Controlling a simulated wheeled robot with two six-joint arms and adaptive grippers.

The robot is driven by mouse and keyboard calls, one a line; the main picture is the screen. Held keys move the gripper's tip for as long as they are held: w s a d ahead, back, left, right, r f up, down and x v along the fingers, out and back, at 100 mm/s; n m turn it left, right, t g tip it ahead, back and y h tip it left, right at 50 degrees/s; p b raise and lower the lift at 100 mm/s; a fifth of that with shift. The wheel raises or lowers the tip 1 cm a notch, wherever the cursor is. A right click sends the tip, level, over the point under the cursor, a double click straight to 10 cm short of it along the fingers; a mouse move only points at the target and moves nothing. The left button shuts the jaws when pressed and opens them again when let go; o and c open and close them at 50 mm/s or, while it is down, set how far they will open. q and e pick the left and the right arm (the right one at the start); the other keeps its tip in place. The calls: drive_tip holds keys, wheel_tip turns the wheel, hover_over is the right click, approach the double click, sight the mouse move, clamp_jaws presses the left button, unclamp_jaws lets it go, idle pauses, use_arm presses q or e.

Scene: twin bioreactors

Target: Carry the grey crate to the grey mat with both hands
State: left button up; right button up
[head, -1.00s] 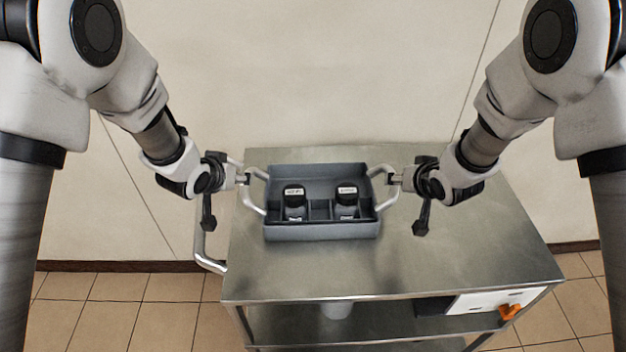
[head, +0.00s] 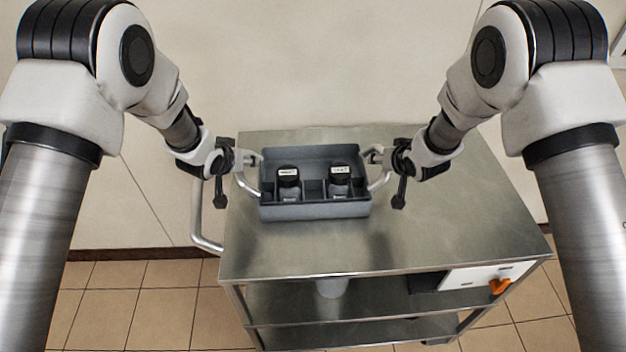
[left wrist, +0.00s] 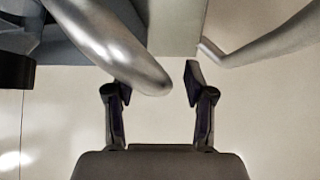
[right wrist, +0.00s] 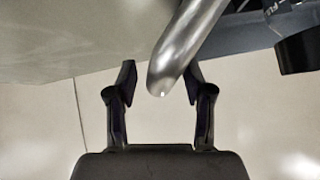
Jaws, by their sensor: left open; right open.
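The grey crate (head: 315,212) sits on the steel cart top, holding two dark-capped bottles, left (head: 289,180) and right (head: 340,180), in its compartments. It has a pale bar handle at each end. My left gripper (head: 252,158) is open at the left handle (head: 245,186). In the left wrist view this handle (left wrist: 108,48) reaches between the spread fingers, nearer the left one. My right gripper (head: 373,155) is open at the right handle (head: 380,180). In the right wrist view that handle (right wrist: 186,42) ends between the spread fingers. I see no grey mat.
The steel cart top (head: 440,225) is bare to the right of the crate and in front of it. A cart push bar (head: 198,220) stands at the left. A white panel with an orange part (head: 500,286) is below the top at the right. A wall is behind.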

use_arm(q)
drive_tip(key=shift+w, duration=0.1)
clamp_jaws()
use_arm(e)
clamp_jaws()
use_arm(q)
drive_tip(key=shift+r, duration=0.1)
use_arm(e)
drive_tip(key=shift+r, duration=0.1)
